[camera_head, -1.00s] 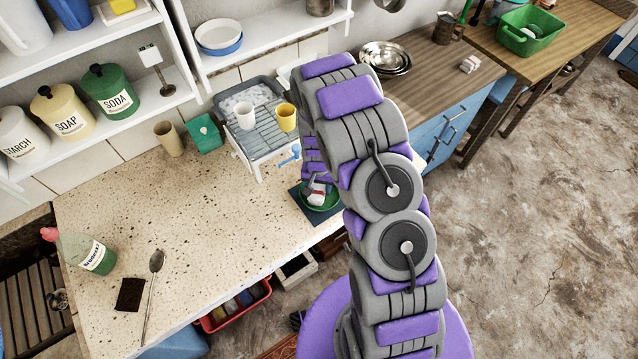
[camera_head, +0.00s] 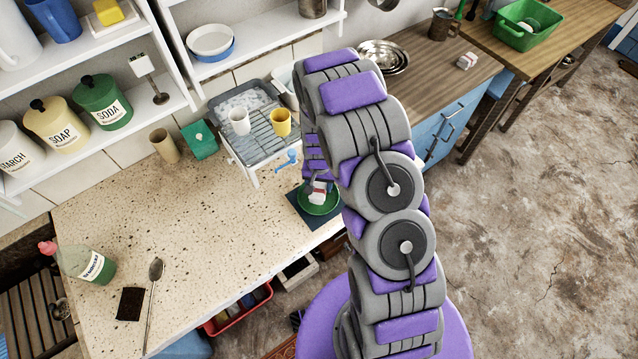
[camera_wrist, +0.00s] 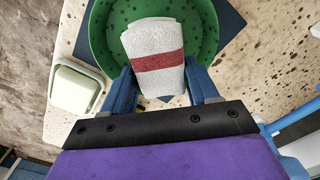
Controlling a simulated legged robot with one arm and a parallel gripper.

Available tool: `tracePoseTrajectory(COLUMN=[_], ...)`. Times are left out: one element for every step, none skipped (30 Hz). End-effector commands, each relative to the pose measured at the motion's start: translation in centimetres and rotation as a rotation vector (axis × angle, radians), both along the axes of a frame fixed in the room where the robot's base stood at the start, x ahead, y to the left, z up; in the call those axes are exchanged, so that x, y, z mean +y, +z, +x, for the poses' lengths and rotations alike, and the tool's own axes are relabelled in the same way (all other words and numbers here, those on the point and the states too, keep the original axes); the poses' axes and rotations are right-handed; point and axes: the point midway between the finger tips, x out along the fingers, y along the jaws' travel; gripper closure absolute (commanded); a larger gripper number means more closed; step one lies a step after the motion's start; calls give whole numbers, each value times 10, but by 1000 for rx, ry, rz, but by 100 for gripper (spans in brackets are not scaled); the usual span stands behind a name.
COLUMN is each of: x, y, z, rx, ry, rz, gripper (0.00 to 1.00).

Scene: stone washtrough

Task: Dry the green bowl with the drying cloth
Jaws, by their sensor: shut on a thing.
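The green bowl (camera_head: 325,207) sits on a dark blue mat (camera_head: 297,205) near the front edge of the speckled counter. The bowl also fills the top of the wrist view (camera_wrist: 205,25), with dark spots on its inside. The white drying cloth with a red stripe (camera_wrist: 155,45) is folded and held between the fingers of my gripper (camera_wrist: 165,85). The cloth (camera_head: 319,193) is over the bowl's inside in the head view. I cannot tell whether it touches the bowl. My arm hides part of the mat.
A wire rack (camera_head: 265,132) with a white cup (camera_head: 239,121) and a yellow cup (camera_head: 281,122) stands behind the bowl. A blue tap (camera_head: 288,160) is close by. The counter's middle is clear.

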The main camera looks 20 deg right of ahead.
Motion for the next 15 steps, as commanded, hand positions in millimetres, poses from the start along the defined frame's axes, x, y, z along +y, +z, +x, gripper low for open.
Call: tracePoseTrajectory(x=[1,1,1,1,0,-1,-1,-2,-3,-4,-5,-5,-6,-6,-6], y=[10,11,13,16,18,20,22,25,28,30,32,35,37,39,42], z=[1,0,0,0,0,0,0,0,0,0,0,-1,-1,-1,-1], rx=[-4,-2,-2,-2,-1,-2,-2,-2,-3,-3,-4,-4,-5,-5,-4], ry=[1,2,2,2,2,2,2,2,2,3,3,3,3,3,3], rz=[-2,-2,-2,-2,-2,-1,-1,0,1,2,3,4,3,3,3], gripper=[69,69,69,69,69,69,69,69,69,69,69,69,69,69,69])
